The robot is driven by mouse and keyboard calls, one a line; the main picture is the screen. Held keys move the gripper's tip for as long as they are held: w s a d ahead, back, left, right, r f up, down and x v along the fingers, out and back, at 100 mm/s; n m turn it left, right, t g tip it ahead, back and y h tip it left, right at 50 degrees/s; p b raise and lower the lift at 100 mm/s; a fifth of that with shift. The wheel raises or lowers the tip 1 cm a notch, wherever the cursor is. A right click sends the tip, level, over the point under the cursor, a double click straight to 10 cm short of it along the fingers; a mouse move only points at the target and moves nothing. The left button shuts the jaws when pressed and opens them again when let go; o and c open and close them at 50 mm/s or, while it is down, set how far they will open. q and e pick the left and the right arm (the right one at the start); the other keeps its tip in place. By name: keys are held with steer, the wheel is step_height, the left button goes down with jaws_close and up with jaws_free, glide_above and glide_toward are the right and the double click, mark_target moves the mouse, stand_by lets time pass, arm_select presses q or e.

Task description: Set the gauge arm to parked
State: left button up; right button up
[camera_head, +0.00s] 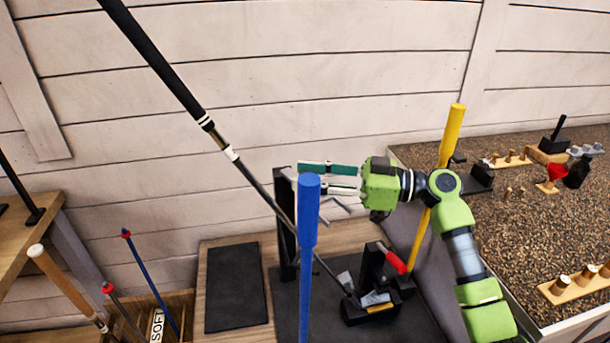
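My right gripper (318,178) reaches in from the right and points left, in front of the wall. Its two fingers are apart with nothing visible between them. Its tips are near a black upright post (285,220) and behind the top of a blue pole (308,210). A thin grey bent bar (338,205) shows just below the fingers; I cannot tell whether it is the gauge arm or whether the gripper touches it. A black fixture (370,270) with a red handle (391,257) stands below. My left gripper is not in view.
A golf club (165,75) with a black grip slants down to the fixture. A dark mat (236,287) lies on the bench at left. A yellow pole (438,190) stands at right, by a speckled surface (440,158) with wooden racks. A bin at lower left holds shafts.

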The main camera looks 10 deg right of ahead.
steer(key=v, duration=1.1)
steer(key=shift+f, duration=0.1)
